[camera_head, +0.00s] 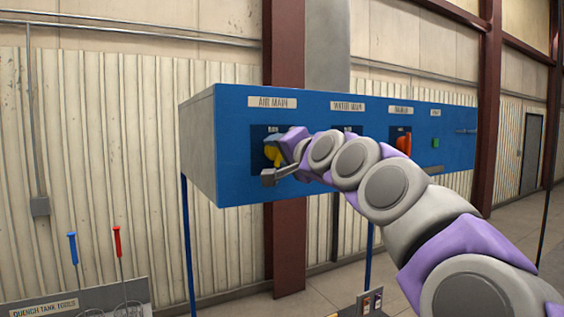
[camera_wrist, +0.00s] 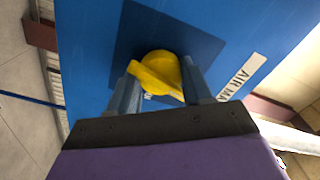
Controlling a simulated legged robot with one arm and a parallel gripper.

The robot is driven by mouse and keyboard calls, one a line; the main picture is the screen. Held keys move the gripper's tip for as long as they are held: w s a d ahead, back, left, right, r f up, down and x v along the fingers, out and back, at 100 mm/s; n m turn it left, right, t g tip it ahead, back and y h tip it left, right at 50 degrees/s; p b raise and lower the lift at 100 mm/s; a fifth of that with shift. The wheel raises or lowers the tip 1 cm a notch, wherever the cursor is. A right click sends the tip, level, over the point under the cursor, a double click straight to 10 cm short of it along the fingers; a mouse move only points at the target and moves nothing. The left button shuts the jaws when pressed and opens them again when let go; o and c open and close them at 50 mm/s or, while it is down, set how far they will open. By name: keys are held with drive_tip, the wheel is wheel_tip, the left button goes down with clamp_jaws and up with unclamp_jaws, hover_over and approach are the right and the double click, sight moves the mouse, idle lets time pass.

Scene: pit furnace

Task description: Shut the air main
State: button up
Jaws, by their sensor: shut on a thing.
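The blue control box (camera_head: 232,175) hangs on posts in front of the wall. Its left label reads AIR MAIN (camera_head: 272,102), and below it a dark panel carries a yellow knob (camera_head: 270,155). My gripper (camera_head: 277,156) is at this knob and partly hides it. In the wrist view the yellow knob (camera_wrist: 157,72) sits between the two grey fingers of my gripper (camera_wrist: 160,88), which are shut on it. The AIR MAIN label also shows in the wrist view (camera_wrist: 241,77), tilted.
A WATER MAIN label (camera_head: 347,106) is right of the knob; my arm hides most of its control. Further right are a red-orange handle (camera_head: 403,144) and a green button (camera_head: 436,143). A rack of quench tank tools (camera_head: 75,300) stands lower left.

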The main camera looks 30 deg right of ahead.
drive_tip(key=shift+w+a+f+n+b, duration=0.1)
drive_tip(key=shift+f+n+b, duration=0.25)
drive_tip(key=shift+n, duration=0.3)
drive_tip(key=shift+w+a+f+n+b, duration=0.1)
drive_tip(key=shift+f+n+b, duration=0.2)
drive_tip(key=shift+n, duration=0.35)
drive_tip(key=shift+d, duration=0.1)
drive_tip(key=o, duration=0.7)
drive_tip(key=shift+s, duration=0.15)
drive_tip(key=o, duration=0.3)
drive_tip(key=shift+r, duration=0.25)
drive_tip(key=shift+o, duration=0.2)
drive_tip(key=shift+s+r, duration=0.15)
drive_tip(key=s, duration=1.7)
drive_tip(key=shift+d, duration=0.4)
